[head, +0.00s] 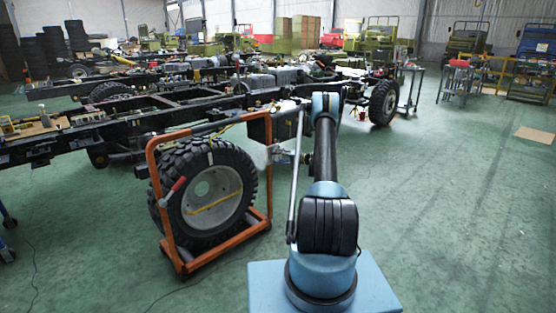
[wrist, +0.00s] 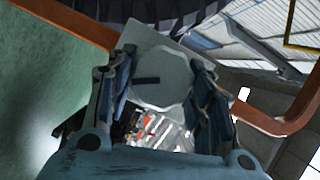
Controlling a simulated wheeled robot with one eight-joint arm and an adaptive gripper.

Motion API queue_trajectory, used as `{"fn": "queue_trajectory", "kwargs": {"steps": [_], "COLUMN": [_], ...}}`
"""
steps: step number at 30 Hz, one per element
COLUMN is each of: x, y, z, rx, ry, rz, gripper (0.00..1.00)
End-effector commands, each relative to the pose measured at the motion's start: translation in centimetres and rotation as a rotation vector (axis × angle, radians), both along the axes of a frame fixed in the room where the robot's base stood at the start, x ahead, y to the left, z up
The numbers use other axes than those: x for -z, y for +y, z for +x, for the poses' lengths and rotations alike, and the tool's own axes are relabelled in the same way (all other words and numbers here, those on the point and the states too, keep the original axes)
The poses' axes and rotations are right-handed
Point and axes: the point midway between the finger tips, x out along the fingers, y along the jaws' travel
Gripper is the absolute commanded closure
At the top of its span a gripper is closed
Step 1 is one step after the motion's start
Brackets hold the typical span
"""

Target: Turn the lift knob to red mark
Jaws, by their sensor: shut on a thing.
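In the wrist view the pale grey, many-sided lift knob (wrist: 168,72) sits between the fingers of my gripper (wrist: 160,94). It has a short dark bar on its face, lying nearly level in the picture. A pale square plate (wrist: 140,40) shows behind it. The fingers are shut on the knob's left and right sides. In the head view my gripper (head: 283,154) is beside the right side of the orange wheel frame, small and partly hidden by my arm. The knob cannot be made out clearly there. I cannot pick out a red mark for certain in either view.
The orange frame (head: 163,215) holds a large tyre (head: 180,180) with a pale hub, left of my arm. It also shows in the wrist view (wrist: 283,126). A long truck chassis (head: 150,125) lies behind.

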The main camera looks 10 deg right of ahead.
Motion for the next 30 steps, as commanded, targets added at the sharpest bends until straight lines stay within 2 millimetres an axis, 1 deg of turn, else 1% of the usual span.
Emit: {"fn": "queue_trajectory", "kwargs": {"steps": [1,11,12,14,15,25,28,30], "x": [0.19,0.23,0.23,0.22,0.20,0.07,0.01,-0.06], "y": [-0.51,-0.47,-0.45,-0.41,-0.35,-0.13,-0.50,-1.10], "z": [0.10,0.08,0.07,0.07,0.05,-0.03,-0.26,-0.61], "rx": [0.009,0.008,0.008,0.007,0.006,0.001,0.002,0.003], "ry": [0.002,0.004,0.004,0.004,0.004,0.003,0.003,0.003], "rz": [-0.002,0.000,0.000,0.000,0.000,0.002,0.002,0.003], "gripper": [0.76,0.76,0.50,0.36,0.32,0.32,0.32,0.32]}}
